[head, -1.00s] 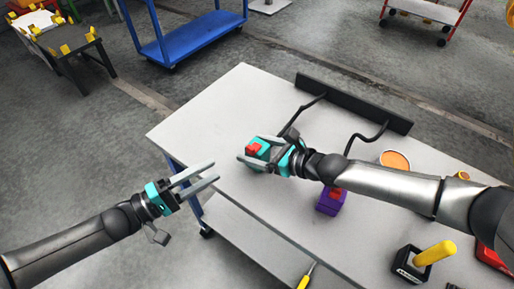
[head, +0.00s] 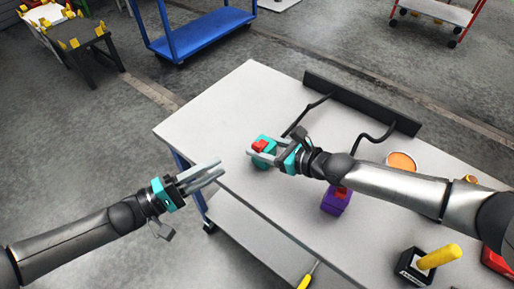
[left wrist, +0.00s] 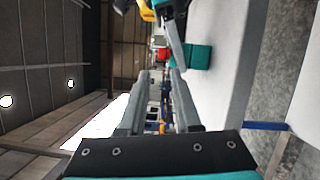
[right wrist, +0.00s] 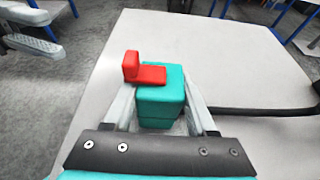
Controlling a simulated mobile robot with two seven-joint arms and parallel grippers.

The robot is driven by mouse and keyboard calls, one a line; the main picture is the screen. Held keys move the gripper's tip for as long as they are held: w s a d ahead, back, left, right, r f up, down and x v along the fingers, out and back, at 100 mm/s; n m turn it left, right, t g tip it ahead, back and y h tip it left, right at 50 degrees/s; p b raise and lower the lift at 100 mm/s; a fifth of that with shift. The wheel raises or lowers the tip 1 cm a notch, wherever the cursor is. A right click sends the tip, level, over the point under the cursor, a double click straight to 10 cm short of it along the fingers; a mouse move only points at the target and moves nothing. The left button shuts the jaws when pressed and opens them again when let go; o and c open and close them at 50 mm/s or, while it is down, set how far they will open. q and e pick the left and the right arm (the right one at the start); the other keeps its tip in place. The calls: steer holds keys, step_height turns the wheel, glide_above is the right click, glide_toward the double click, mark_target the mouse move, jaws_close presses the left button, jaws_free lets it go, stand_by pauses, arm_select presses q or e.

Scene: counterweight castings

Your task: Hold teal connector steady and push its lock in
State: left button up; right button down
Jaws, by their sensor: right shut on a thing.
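The teal connector (head: 261,163) is a block with a red L-shaped lock (head: 260,146) on top, near the far-left part of the pale table. My right gripper (right wrist: 156,108) has its fingers on either side of the teal connector (right wrist: 160,112) and is shut on it. In the right wrist view the red lock (right wrist: 146,72) sticks out past the block's left side. My left gripper (head: 222,167) is empty and open, with its parallel fingers apart, just off the table's left edge. In the left wrist view the connector (left wrist: 192,57) and red lock (left wrist: 160,55) show beyond the fingertips.
A purple block (head: 336,203) with a red top stands under my right arm. A black bar (head: 362,103) with black cables lies along the back edge. An orange round container (head: 401,161) and a yellow handle in a black holder (head: 414,268) are to the right.

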arm_select(q)
steer(key=shift+s+r+n, duration=0.1)
steer(key=shift+s+n, duration=0.3)
steer(key=shift+n, duration=0.4)
steer(key=shift+c, duration=0.7)
steer(key=s+n+t+y, duration=0.1)
steer(key=n, duration=0.3)
steer(key=s+n+t+y, duration=0.1)
steer(key=s+n, duration=0.1)
steer(key=n, duration=0.2)
steer(key=s+n+t, duration=0.1)
steer(key=n, duration=0.4)
steer(key=shift+s+r+t+y, duration=0.3)
steer(key=shift+s+r+y, duration=0.1)
jaws_close()
steer(key=n, duration=0.1)
steer(key=s+n+y, duration=0.1)
steer(key=n, duration=0.1)
steer(key=s+n, duration=0.1)
steer(key=n, duration=0.1)
steer(key=shift+a+f+y, duration=0.25)
steer(key=shift+f+y, duration=0.1)
steer(key=shift+y, duration=0.05)
